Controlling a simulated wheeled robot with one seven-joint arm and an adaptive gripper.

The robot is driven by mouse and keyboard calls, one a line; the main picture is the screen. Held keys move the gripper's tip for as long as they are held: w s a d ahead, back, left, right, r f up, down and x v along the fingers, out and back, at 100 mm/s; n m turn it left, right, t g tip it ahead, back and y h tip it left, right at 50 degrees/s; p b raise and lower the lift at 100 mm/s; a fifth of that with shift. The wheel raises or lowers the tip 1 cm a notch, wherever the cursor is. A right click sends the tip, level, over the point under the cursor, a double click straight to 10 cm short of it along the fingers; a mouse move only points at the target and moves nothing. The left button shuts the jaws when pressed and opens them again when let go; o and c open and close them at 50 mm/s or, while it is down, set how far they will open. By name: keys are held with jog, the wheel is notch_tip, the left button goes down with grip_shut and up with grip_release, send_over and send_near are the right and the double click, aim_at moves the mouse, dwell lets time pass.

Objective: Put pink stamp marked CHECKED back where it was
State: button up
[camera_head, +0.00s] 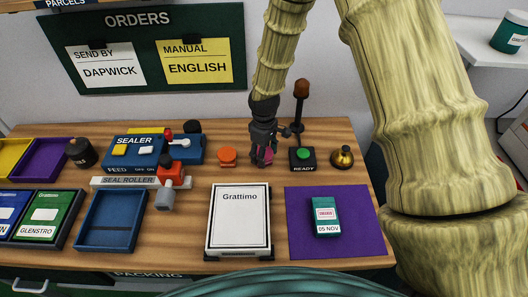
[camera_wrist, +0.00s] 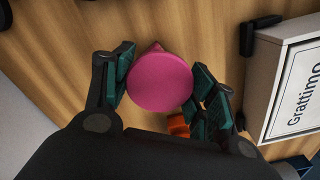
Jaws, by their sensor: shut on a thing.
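My gripper (camera_head: 262,158) is shut on the pink stamp (camera_wrist: 160,82), whose round pink top shows between the two fingers (camera_wrist: 162,92) in the wrist view. In the head view only a bit of the pink stamp (camera_head: 267,156) shows between the dark fingers, near the back of the wooden table, between an orange stamp-like thing and the READY button box. The marking CHECKED cannot be read. Whether the stamp touches the table is not clear.
The orange thing (camera_head: 227,155) stands left of my gripper, the READY box (camera_head: 302,160) and a brass bell (camera_head: 342,158) right. In front are the Grattimo pad (camera_head: 239,225) and a purple mat (camera_head: 300,245) bearing a green packet (camera_head: 325,217). The sealer (camera_head: 135,152) is further left.

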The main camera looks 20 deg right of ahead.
jog(key=shift+f, duration=0.15)
jog(key=o, duration=0.8)
jog(key=shift+r+b, duration=1.45)
jog(key=shift+r, duration=4.7)
